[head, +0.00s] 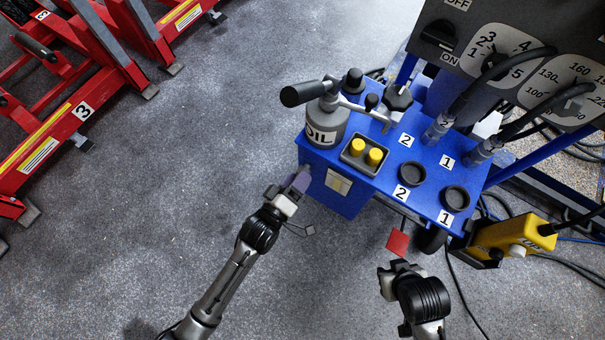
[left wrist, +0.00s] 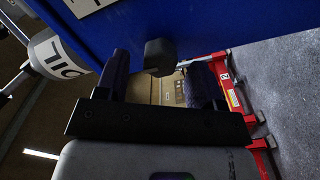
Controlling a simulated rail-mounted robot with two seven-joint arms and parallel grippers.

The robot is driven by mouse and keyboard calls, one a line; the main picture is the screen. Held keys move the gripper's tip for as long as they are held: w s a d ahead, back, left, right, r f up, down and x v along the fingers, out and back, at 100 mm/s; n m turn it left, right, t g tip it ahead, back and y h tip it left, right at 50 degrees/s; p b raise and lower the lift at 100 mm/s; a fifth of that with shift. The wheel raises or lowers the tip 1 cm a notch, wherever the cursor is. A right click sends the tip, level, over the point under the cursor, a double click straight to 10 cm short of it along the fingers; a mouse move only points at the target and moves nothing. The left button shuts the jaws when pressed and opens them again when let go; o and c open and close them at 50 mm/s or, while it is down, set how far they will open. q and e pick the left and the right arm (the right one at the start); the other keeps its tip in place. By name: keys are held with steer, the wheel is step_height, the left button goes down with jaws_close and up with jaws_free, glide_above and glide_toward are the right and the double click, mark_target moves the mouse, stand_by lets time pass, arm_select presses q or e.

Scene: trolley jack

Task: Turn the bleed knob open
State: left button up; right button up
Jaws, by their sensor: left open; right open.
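A dark faceted knob (left wrist: 160,56) stands out from the side of the blue jack unit (left wrist: 175,22) in the left wrist view. I take it for the bleed knob. My left gripper (left wrist: 160,64) is open, with one finger on each side of the knob; whether either finger touches it I cannot tell. In the head view my left gripper (head: 300,180) is at the left side of the blue unit (head: 345,201), below the grey oil reservoir (head: 325,124); the knob is hidden there. My right gripper (head: 402,268) is open and empty, in front of the unit.
A black-handled pump lever (head: 303,93) and two yellow buttons (head: 365,152) are on top of the unit. A red tag (head: 398,243) hangs near my right gripper. A yellow box (head: 515,238) stands to the right. Red lifts (head: 85,110) stand at the left. The floor between is clear.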

arm_select(q)
steer(key=shift+b+x, duration=0.5)
steer(key=shift+x, duration=0.75)
steer(key=c, duration=0.9)
